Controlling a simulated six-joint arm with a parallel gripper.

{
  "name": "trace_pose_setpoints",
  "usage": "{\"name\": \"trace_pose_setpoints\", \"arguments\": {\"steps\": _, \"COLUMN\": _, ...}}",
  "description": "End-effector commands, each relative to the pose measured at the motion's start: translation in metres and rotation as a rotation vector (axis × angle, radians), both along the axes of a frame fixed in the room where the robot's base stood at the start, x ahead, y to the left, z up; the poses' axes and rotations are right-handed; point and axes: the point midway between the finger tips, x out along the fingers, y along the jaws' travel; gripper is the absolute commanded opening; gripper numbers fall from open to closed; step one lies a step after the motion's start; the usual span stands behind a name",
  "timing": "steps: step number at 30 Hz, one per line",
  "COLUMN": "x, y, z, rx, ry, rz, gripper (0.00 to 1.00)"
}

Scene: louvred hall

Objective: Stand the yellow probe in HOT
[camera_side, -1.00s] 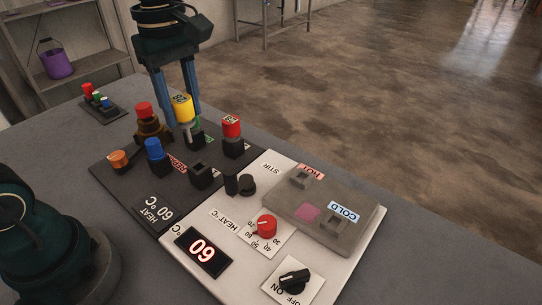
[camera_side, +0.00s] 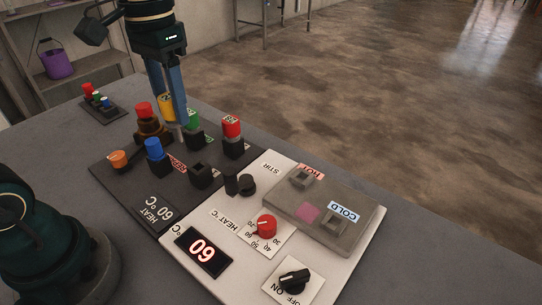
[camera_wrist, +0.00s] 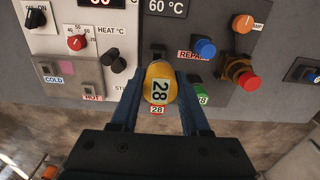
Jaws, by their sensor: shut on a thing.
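The yellow probe (camera_side: 167,106) is between the blue fingers of my gripper (camera_side: 172,115), over the far part of the dark panel. In the wrist view my gripper (camera_wrist: 160,95) is shut on the probe (camera_wrist: 158,72), whose label reads 28. Its lower end is hidden, so its clearance is unclear. The HOT slot (camera_side: 302,179) is in the grey block (camera_side: 280,207) on the white panel, to the right in the side view. It looks empty, and it shows at the left in the wrist view (camera_wrist: 92,88). The COLD slot (camera_side: 335,223) also looks empty.
A red probe (camera_side: 231,127), a green one (camera_side: 193,119) and a blue one (camera_side: 154,148) stand nearby. A red button (camera_side: 145,109), an orange knob (camera_side: 119,158) and a black peg (camera_side: 231,184) also rise from the panels. An empty black holder (camera_side: 201,175) stands in front.

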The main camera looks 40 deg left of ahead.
Motion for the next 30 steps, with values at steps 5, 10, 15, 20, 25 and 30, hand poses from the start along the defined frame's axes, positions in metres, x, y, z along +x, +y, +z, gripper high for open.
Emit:
{"name": "trace_pose_setpoints", "arguments": {"steps": 5, "x": 0.015, "y": -0.003, "z": 0.003, "rx": 0.0, "ry": 0.0, "rz": -0.009, "gripper": 0.0}}
{"name": "trace_pose_setpoints", "arguments": {"steps": 10, "x": 0.019, "y": -0.005, "z": -0.002, "rx": 0.0, "ry": 0.002, "rz": -0.007, "gripper": 0.0}}
{"name": "trace_pose_setpoints", "arguments": {"steps": 15, "x": 0.018, "y": -0.005, "z": -0.019, "rx": -0.001, "ry": 0.005, "rz": -0.006, "gripper": 0.0}}
{"name": "trace_pose_setpoints", "arguments": {"steps": 20, "x": 0.018, "y": -0.004, "z": -0.039, "rx": -0.001, "ry": 0.006, "rz": -0.005, "gripper": 0.0}}
{"name": "trace_pose_setpoints", "arguments": {"steps": 25, "x": 0.018, "y": -0.004, "z": -0.055, "rx": -0.001, "ry": 0.004, "rz": -0.005, "gripper": 0.0}}
{"name": "trace_pose_setpoints", "arguments": {"steps": 30, "x": 0.019, "y": -0.004, "z": -0.063, "rx": 0.0, "ry": 0.002, "rz": -0.005, "gripper": 0.0}}
